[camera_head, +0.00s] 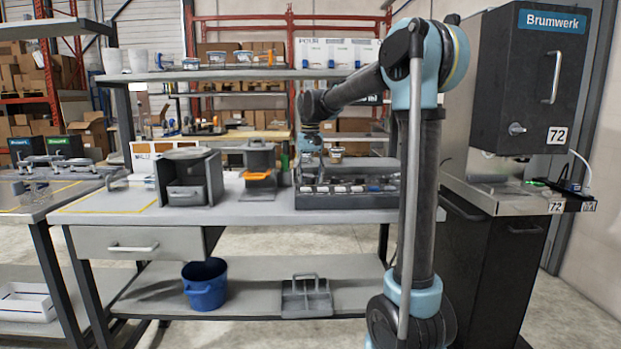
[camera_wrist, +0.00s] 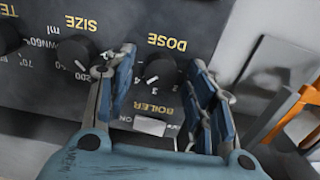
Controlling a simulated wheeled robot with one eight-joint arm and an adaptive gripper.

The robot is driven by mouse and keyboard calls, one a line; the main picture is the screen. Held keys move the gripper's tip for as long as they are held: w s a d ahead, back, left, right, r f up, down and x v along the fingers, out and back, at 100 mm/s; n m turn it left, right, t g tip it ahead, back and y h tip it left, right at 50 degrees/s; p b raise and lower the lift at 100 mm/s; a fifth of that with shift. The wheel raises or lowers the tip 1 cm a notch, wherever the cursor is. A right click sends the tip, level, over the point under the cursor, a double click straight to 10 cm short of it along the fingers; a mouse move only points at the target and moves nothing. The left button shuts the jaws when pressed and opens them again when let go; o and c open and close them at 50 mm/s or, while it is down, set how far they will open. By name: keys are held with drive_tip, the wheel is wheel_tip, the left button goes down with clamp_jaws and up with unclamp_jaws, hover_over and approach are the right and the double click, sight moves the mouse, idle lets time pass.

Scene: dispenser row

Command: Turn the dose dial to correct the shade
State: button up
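The dose dial (camera_wrist: 160,73) is a small round black knob under the yellow DOSE label on a dark panel (camera_wrist: 215,20), whose lettering is upside down in the wrist view. My gripper (camera_wrist: 163,68) has its blue-padded fingers apart on either side of the dial, with a visible gap to it on both sides. Number marks show beside the dial. In the head view my gripper (camera_head: 311,138) points down above the table's right part; its fingers are too small to read there. The dial cannot be made out in the head view.
The size dial (camera_wrist: 72,52) and another black knob lie left of the dose dial. A pale rocker switch (camera_wrist: 150,126) sits by the BOILER label, close to my fingers. An orange part (camera_wrist: 290,118) and grey plates stand at right. A dark unit (camera_head: 345,200) sits below my gripper.

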wheel_tip(320, 180, up, 12)
idle(0.7)
drive_tip(key=shift+d, duration=0.1)
drive_tip(key=shift+t, duration=0.3)
drive_tip(key=s+d+f, duration=0.1)
drive_tip(key=s+d, duration=0.1)
drive_tip(key=s, duration=0.1)
drive_tip(key=s+d+f, duration=0.2)
drive_tip(key=s+d, duration=0.1)
drive_tip(key=s+d+f, duration=0.2)
drive_tip(key=s+d, duration=0.1)
drive_tip(key=shift+s+d, duration=0.15)
drive_tip(key=s+d+f, duration=0.4)
drive_tip(key=s+f, duration=0.5)
drive_tip(key=s+d+f+t, duration=0.1)
drive_tip(key=s+d+f, duration=0.3)
drive_tip(key=s+f, duration=0.4)
drive_tip(key=s+d+f, duration=0.4)
drive_tip(key=s+f, duration=0.5)
drive_tip(key=f, duration=0.2)
drive_tip(key=shift+s+f+t, duration=0.3)
drive_tip(key=shift+s, duration=0.05)
